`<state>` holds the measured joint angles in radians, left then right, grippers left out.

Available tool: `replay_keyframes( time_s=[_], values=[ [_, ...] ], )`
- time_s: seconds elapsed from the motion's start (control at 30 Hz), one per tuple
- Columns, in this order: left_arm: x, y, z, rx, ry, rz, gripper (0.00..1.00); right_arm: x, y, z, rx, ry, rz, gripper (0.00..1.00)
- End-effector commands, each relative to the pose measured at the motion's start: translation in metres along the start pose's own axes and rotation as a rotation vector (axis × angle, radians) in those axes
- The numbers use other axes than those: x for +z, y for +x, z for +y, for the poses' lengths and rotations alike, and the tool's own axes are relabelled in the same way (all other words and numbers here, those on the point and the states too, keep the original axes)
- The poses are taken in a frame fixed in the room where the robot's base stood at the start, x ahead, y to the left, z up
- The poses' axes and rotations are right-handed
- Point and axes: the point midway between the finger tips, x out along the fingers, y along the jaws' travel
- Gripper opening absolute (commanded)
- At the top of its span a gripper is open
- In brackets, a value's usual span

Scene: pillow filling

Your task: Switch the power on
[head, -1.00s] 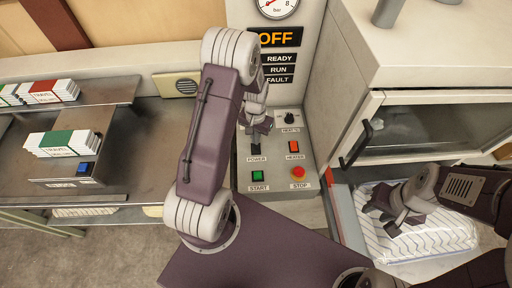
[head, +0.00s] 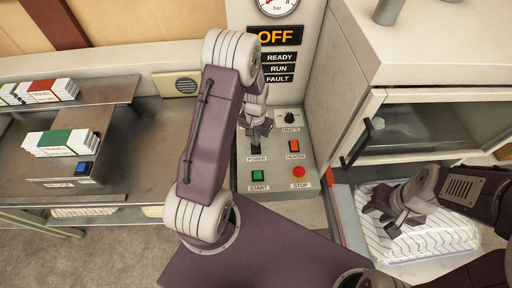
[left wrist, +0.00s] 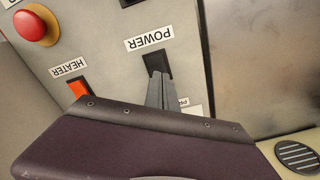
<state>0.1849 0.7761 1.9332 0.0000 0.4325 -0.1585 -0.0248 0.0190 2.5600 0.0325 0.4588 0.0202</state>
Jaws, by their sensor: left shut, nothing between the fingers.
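The power switch, a black rocker in a dark slot, sits on the grey control panel (head: 276,178) above its POWER label (head: 257,159). In the left wrist view the power switch (left wrist: 156,62) shows beside the POWER label (left wrist: 149,39). My left gripper (head: 258,131) is shut and empty at the switch; in the left wrist view its fingertips (left wrist: 160,80) lie at the slot's edge, and contact is not clear. The display (head: 280,36) reads OFF. My right gripper (head: 396,219) is over a striped pillow (head: 437,237); its finger gap is unclear.
Close by on the panel are the orange HEATER switch (head: 294,147), a black knob (head: 289,117), the green START button (head: 257,176) and the red STOP button (head: 298,172). A cabinet with a glass door (head: 440,128) stands right; a metal table (head: 130,185) is left.

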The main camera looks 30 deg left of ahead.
Motion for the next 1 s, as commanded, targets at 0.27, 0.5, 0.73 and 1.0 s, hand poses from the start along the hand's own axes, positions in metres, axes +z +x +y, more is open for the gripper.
replay_keyframes(
  time_s=[0.27,0.5,0.73,1.0],
  values=[
    [0.000,0.005,0.000,0.000,0.000,0.000,0.00,0.000,0.004,0.000,0.000,0.000,0.000,0.36],
    [0.000,0.007,0.000,0.000,0.000,-0.001,0.00,0.001,0.005,0.000,0.000,0.000,0.000,0.36],
    [0.000,-0.008,0.000,0.000,0.000,0.000,0.00,-0.001,-0.009,0.000,0.000,0.000,0.000,0.36],
    [0.000,-0.036,0.000,0.000,0.000,0.001,0.00,-0.003,-0.033,-0.001,0.000,0.000,0.000,0.36]
  ],
)
